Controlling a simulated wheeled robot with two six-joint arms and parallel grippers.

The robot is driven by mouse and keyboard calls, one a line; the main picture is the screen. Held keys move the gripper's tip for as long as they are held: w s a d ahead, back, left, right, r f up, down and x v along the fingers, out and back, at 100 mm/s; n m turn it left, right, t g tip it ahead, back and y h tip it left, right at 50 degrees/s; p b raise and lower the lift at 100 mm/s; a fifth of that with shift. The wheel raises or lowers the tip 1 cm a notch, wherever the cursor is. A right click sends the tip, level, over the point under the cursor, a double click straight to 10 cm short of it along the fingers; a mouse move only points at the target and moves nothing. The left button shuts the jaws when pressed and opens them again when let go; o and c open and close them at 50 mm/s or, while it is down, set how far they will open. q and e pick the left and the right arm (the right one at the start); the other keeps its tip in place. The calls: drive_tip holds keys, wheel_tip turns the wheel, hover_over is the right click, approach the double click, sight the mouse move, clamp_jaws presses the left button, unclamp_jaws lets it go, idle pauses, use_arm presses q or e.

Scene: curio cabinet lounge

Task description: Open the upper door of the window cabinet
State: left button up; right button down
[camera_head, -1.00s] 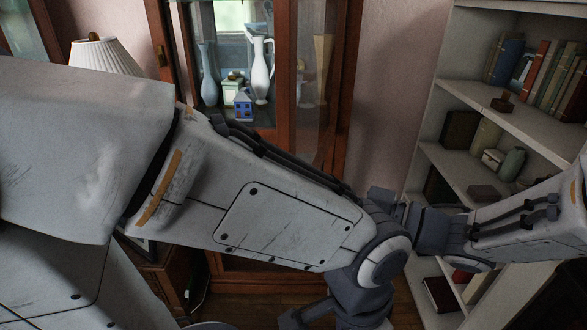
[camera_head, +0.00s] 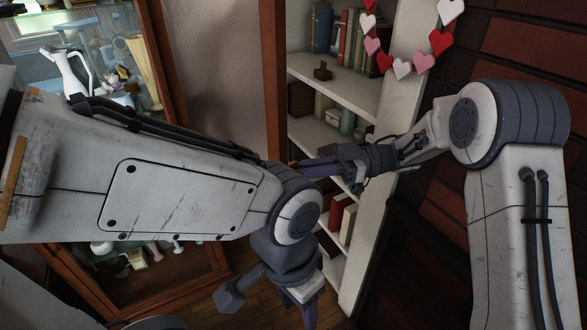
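The window cabinet (camera_head: 172,70), reddish-brown wood with glass, stands at the left in the head view. A brown upright edge (camera_head: 273,80) stands apart to its right; I cannot tell whether it is the upper door's free edge. My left arm crosses the picture in front of the cabinet and hides its middle. My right arm rises at the right and reaches left. Its dark gripper (camera_head: 335,166) is near the foot of the brown edge, partly behind my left arm. Contact and finger opening cannot be told.
A white pitcher (camera_head: 70,72) and a yellowish vase (camera_head: 146,72) show inside the cabinet. A white bookshelf (camera_head: 345,88) with books stands behind my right gripper. A heart garland (camera_head: 402,68) hangs at the upper right. Some wooden floor (camera_head: 245,318) shows below.

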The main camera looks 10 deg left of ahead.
use_arm(q)
drive_tip(key=shift+w+a, duration=0.1)
drive_tip(key=shift+a, duration=0.1)
use_arm(e)
drive_tip(key=shift+w, duration=0.5)
use_arm(q)
drive_tip(key=shift+a, duration=0.1)
use_arm(e)
drive_tip(key=c, duration=0.9)
unclamp_jaws()
drive_tip(key=shift+f, duration=0.1)
use_arm(q)
drive_tip(key=shift+a, duration=0.1)
use_arm(e)
drive_tip(key=shift+d, duration=0.1)
use_arm(q)
drive_tip(key=shift+w, duration=0.1)
drive_tip(key=shift+f+b, duration=0.5)
use_arm(e)
drive_tip(key=s+d+r, duration=0.1)
drive_tip(key=d+r, duration=0.2)
drive_tip(key=s+d+r, duration=0.2)
drive_tip(key=d+r, duration=0.2)
drive_tip(key=s+d+r, duration=0.1)
drive_tip(key=d+r, duration=0.2)
drive_tip(key=r, duration=0.1)
drive_tip(key=shift+s+d+r, duration=0.15)
drive_tip(key=shift+s+d, duration=0.2)
drive_tip(key=shift+d, duration=0.05)
